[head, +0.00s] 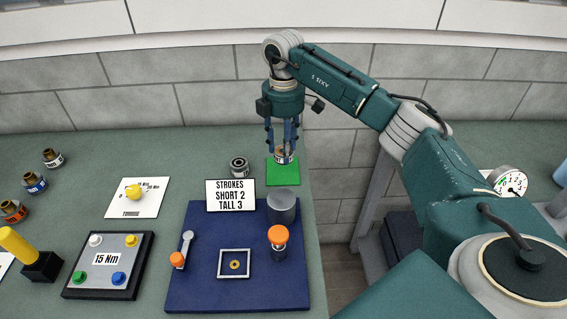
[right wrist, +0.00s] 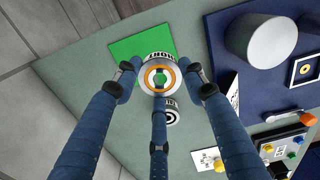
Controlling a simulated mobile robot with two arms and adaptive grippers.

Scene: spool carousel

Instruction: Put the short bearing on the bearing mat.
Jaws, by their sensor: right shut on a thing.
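The short bearing (head: 285,155), a silvery ring with an orange-gold inner ring, is between the fingers of my right gripper (head: 284,150). It also shows in the right wrist view (right wrist: 159,75), with part of its label visible. The gripper is shut on it, pointing down at the green mat (head: 282,174). In the right wrist view the bearing overlaps the near edge of the green mat (right wrist: 133,48). I cannot tell whether it touches the mat. My left gripper is not in view.
Another dark and silver bearing (head: 238,166) stands left of the green mat. A sign (head: 231,195) reads "STROKES SHORT 2 TALL 3". A blue mat (head: 205,290) carries a grey cylinder (head: 281,207) and an orange-topped tool (head: 278,240). The table's right edge is close to the green mat.

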